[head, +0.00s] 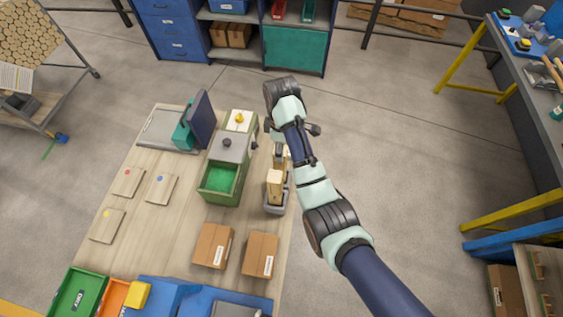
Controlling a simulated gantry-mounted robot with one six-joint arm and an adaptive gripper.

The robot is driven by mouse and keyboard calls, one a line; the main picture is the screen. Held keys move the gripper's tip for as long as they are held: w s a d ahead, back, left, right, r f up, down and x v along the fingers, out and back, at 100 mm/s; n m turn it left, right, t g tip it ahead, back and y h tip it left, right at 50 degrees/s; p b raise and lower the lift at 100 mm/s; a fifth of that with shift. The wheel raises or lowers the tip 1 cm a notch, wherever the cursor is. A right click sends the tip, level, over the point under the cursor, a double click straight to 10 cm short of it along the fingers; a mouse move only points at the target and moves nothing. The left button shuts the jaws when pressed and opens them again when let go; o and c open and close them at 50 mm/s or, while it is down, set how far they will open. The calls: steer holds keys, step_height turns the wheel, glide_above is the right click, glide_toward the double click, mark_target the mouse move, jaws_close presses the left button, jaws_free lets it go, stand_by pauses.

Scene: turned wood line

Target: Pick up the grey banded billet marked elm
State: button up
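My arm reaches in from the lower right over the right edge of the wooden table (185,240). My gripper (272,137) is mostly hidden behind the wrist, so its fingers cannot be made out. Just below it, pale wooden billets stand at a grey holder (277,208). The nearer billet (274,181) is light tan, and another wooden piece (280,153) shows partly behind it, close to the gripper. Neither a grey band nor an elm mark can be read. I cannot tell whether the gripper touches the farther piece.
Left of the holder stand a green open-topped box (219,184) and a dark upright screen (201,122). Two cardboard boxes (213,246) (261,255) are nearer. Flat boards with coloured dots (128,182) lie at left. Green (75,292) and orange bins line the near edge.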

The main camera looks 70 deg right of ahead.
mark_target(280, 168)
step_height(280, 168, down, 8)
steer(key=shift+w+b, duration=0.15)
steer(key=shift+b, duration=0.15)
steer(key=shift+a, duration=0.1)
jaws_close()
stand_by(0.4)
